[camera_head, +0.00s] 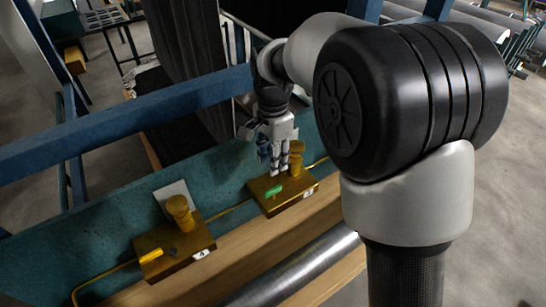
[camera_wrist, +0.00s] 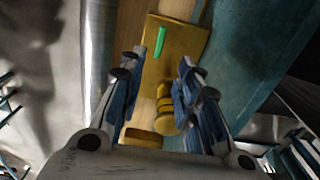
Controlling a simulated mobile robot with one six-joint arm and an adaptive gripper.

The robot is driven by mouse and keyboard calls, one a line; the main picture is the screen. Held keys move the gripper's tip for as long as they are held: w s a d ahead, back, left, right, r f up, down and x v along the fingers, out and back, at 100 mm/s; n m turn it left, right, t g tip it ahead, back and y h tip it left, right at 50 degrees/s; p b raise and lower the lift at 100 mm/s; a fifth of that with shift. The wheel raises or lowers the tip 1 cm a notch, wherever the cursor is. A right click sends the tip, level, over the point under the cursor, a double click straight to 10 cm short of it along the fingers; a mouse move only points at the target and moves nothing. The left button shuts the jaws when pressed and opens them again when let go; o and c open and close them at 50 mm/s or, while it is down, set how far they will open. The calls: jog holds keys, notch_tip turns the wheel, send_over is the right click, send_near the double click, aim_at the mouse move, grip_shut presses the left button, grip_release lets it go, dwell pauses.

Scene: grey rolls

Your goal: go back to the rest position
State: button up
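My gripper (camera_head: 277,165) is over the right yellow block in the head view. In the wrist view my gripper (camera_wrist: 160,66) has its two blue-grey fingers spread apart, with nothing seen held. The right yellow block (camera_head: 292,190) carries a green lever (camera_head: 273,191) and an upright yellow knob (camera_head: 296,158). In the wrist view the block (camera_wrist: 184,52) and green lever (camera_wrist: 160,42) show beyond the fingertips. The knob (camera_wrist: 166,104) appears between the fingers, nearer the right one; I cannot tell whether they touch.
A second yellow block (camera_head: 172,249) with a knob (camera_head: 181,212) and yellow lever (camera_head: 151,256) stands to the left. Blue beams (camera_head: 120,122) cross behind. A teal panel (camera_head: 115,215) lies behind the blocks, and a metal roll (camera_head: 290,272) lies in front.

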jog(key=s+d+r+n+t+b, duration=0.3)
jog(key=s+d+r+n+b, duration=0.25)
jog(key=s+d, duration=0.6)
jog(key=s+d+f+n+b, duration=0.1)
jog(key=s+f+n, duration=0.1)
jog(key=s, duration=0.5)
jog(key=s+d+f+n+t+b, duration=0.1)
jog(key=s+d+f+n+b, duration=0.1)
jog(key=s, duration=0.5)
jog(key=shift+s+f+n+t, duration=0.3)
jog(key=shift+f+n, duration=0.1)
jog(key=shift+n, duration=0.35)
